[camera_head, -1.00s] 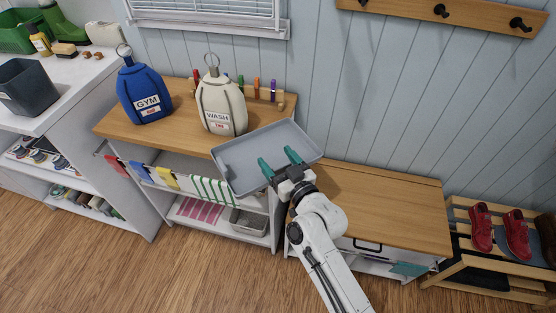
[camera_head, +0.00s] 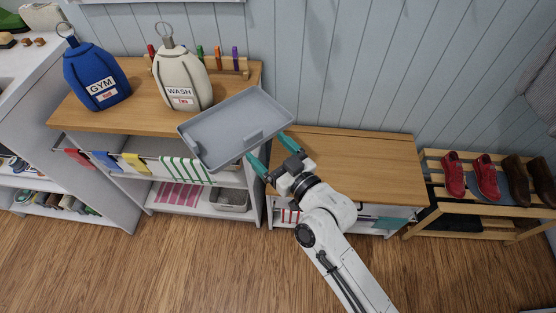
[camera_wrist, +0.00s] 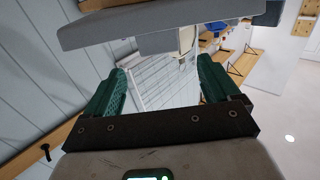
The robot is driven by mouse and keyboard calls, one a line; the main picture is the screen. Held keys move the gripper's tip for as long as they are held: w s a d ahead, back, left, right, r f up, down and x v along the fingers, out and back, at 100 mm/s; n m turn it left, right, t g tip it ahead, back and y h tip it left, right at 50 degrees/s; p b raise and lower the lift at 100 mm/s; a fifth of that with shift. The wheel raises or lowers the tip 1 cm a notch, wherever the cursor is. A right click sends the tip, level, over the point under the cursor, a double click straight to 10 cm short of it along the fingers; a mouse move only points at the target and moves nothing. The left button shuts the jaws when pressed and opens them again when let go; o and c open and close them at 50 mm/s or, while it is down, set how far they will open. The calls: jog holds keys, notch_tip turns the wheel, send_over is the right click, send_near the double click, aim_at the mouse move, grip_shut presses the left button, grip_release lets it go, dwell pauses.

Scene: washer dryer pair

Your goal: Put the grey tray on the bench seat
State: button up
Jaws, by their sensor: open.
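The grey tray (camera_head: 235,124) is a shallow rectangle with raised rims. In the head view it overlaps the right front of the higher wooden top; I cannot tell what supports it. My gripper (camera_head: 268,149) is open and empty at the tray's lower right edge, its green fingers apart. In the wrist view the tray (camera_wrist: 160,24) lies beyond and above the open fingers (camera_wrist: 160,78), with a grey block under it, and nothing is between the fingers. The bench seat, which I take to be the lower wooden top (camera_head: 360,165), is right of the tray and bare.
A blue GYM bag (camera_head: 95,77) and a cream WASH bag (camera_head: 183,82) stand on the higher wooden top (camera_head: 135,118). A pen rack (camera_head: 222,68) is behind them. A slatted shoe rack (camera_head: 435,178) with red and brown shoes stands right of the bench.

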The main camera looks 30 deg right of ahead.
jog(key=shift+s+d, duration=0.15)
jog(key=shift+s, duration=0.6)
jog(key=shift+s+d, duration=0.1)
jog(key=shift+s, duration=0.65)
